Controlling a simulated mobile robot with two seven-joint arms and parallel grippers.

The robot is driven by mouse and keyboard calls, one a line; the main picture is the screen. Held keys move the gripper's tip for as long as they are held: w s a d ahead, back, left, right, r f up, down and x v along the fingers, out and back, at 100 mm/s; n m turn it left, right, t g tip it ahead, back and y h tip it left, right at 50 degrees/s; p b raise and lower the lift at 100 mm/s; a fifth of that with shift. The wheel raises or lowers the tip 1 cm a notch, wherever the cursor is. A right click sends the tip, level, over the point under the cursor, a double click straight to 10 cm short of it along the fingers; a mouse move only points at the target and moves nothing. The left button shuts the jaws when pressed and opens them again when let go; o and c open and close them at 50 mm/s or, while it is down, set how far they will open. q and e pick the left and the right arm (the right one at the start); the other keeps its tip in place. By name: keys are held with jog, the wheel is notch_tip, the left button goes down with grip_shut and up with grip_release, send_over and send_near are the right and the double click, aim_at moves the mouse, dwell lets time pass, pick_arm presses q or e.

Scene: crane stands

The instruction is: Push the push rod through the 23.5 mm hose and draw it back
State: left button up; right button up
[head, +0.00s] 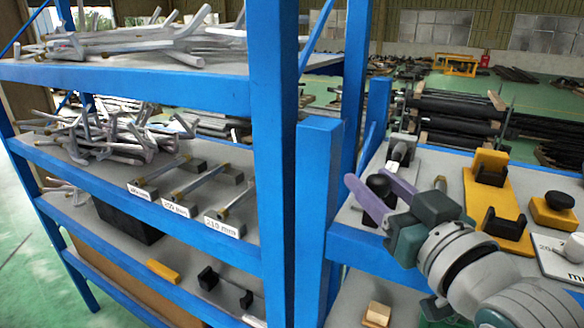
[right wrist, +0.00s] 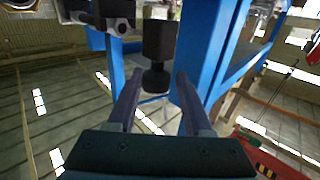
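My right gripper (head: 373,188) reaches in over the right-hand blue stand with its two purple-grey fingers spread. A black knob (head: 380,184) shows between the fingers in the head view. In the right wrist view, a black knob (right wrist: 156,80) on a black block (right wrist: 159,40) stands between and beyond the open fingertips (right wrist: 156,82), with gaps on both sides. I cannot tell for sure whether this is the push rod's end. The 23.5 mm hose cannot be made out. My left gripper is out of view.
A yellow plate with a black cradle (head: 487,197), a yellow block with a black knob (head: 556,209) and a white piece (head: 566,252) stand on the right stand. A blue post (head: 318,200) rises left of my gripper. The left rack holds labelled rods (head: 200,190) and tangled pipes.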

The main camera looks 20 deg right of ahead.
jog(key=shift+o, duration=1.3)
jog(key=shift+d, duration=0.1)
jog(key=s+b, duration=0.3)
jog(key=s, duration=0.7)
jog(key=shift+a+b, duration=0.3)
jog(key=shift+a, duration=0.1)
jog(key=s+a+n+g+y+p, duration=0.1)
jog(key=s+a+g+p, duration=0.4)
jog(key=s+g+p, duration=0.5)
jog(key=s+n+g, duration=0.1)
jog(key=s+g, duration=0.3)
jog(key=shift+a+f+n+p, duration=0.3)
jog(key=shift+a+f+n, duration=0.1)
